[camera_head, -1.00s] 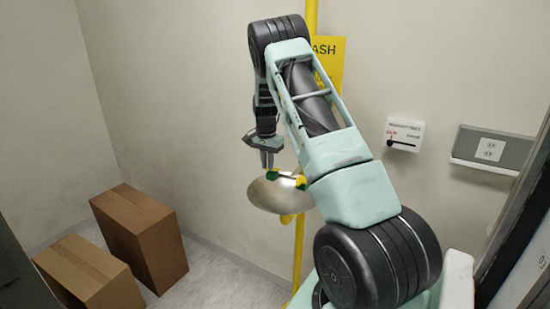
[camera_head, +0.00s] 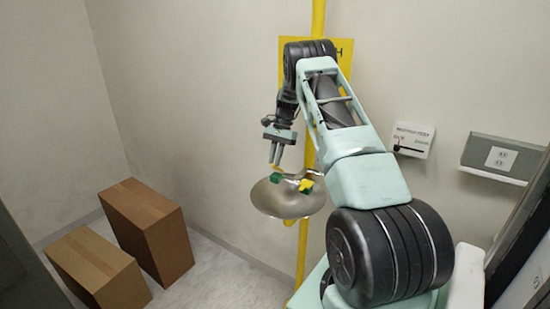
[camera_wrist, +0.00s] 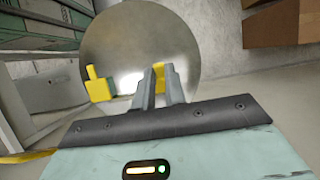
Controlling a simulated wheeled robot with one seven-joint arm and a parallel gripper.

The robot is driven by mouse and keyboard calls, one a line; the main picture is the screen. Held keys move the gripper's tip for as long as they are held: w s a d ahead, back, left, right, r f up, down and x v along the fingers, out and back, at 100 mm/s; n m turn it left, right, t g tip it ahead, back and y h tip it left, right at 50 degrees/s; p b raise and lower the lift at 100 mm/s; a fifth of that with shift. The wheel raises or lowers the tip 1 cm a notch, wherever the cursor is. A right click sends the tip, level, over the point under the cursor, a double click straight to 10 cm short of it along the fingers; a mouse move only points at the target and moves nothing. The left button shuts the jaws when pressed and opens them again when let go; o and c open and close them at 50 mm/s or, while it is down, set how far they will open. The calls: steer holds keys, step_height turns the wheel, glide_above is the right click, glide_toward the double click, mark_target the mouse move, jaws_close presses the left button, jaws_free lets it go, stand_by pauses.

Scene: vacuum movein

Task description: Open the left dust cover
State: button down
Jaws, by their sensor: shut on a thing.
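The eyewash bowl (camera_head: 285,205), a shiny metal dish, stands in front of the yellow pole, with two green nozzles at its rim. The left nozzle (camera_head: 276,178) is directly below my gripper (camera_head: 276,162). The right nozzle carries a yellow dust cover (camera_head: 306,185); it also shows in the wrist view (camera_wrist: 97,88), at the left. In the wrist view my gripper (camera_wrist: 161,82) is shut on a yellow piece, the left dust cover (camera_wrist: 158,72), between its fingertips over the bowl (camera_wrist: 140,35). How far this cover is tilted is hidden by the fingers.
A yellow pole (camera_head: 318,20) and yellow sign (camera_head: 345,58) stand at the wall behind my arm. Two cardboard boxes (camera_head: 150,235) (camera_head: 95,270) stand on the floor at left. A white switch panel (camera_head: 413,140) and a grey outlet box (camera_head: 503,156) are on the right wall.

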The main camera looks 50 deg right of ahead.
steer(key=c, duration=1.4)
jaws_free()
steer(key=shift+c, duration=0.2)
step_height(320, 180, up, 10)
steer(key=b, duration=0.4)
